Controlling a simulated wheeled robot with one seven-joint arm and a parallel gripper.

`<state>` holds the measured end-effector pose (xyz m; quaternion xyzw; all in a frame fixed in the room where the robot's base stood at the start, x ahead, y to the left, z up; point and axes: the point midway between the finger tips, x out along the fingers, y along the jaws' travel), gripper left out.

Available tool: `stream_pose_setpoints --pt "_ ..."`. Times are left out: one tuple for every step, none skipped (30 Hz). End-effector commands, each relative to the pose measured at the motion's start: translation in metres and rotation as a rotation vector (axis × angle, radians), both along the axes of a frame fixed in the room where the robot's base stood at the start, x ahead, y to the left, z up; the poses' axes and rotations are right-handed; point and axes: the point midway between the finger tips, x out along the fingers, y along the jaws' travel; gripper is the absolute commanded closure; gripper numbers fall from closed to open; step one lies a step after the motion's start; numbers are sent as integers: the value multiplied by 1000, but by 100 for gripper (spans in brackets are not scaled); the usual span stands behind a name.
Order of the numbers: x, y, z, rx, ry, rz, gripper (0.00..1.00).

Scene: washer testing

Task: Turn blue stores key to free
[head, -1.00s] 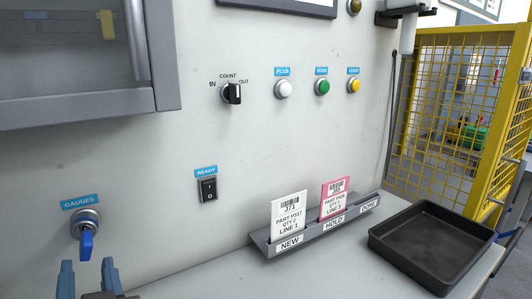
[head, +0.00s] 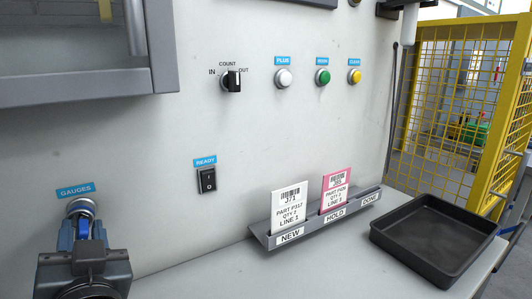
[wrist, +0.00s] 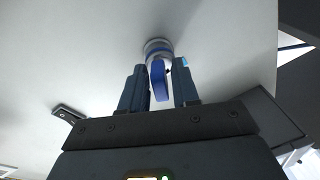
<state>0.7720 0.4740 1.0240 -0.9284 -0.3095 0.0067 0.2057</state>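The blue key sits in a round metal lock (head: 80,207) on the wall at the left, under a blue label (head: 75,190) reading GAUGES. In the wrist view the blue key (wrist: 158,80) hangs down from the lock (wrist: 157,48). My gripper (head: 83,232) is in front of the lock in the head view and hides most of the key. In the wrist view my gripper (wrist: 158,85) has one finger on each side of the key, with a gap visible at least on the left. The fingers are apart and do not clearly press on it.
A READY rocker switch (head: 207,180) and an IN/COUNT/OUT knob (head: 232,81) are on the wall to the right. A card rack (head: 315,222) holds a white and a pink card. A black tray (head: 432,238) lies on the counter. A grey cabinet (head: 90,88) overhangs the upper left.

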Motion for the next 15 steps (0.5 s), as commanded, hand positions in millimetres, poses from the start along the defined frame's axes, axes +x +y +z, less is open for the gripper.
stream_pose_setpoints --pt "0 0 0 0 0 0 75" --pt "0 0 0 0 0 0 78" --pt "0 0 0 0 0 0 82" --pt "0 0 0 0 0 0 85" --pt "0 0 0 0 0 0 87" --pt "0 0 0 0 0 0 91" --pt "0 0 0 0 0 0 94" --pt "0 0 0 0 0 0 97" --pt "0 0 0 0 0 0 100" --pt "0 0 0 0 0 0 100" --pt "0 0 0 0 0 0 100" --pt "0 0 0 0 0 0 100" --pt "0 0 0 0 0 0 100" --pt "0 0 0 0 0 0 100" --pt "0 0 0 0 0 0 100"
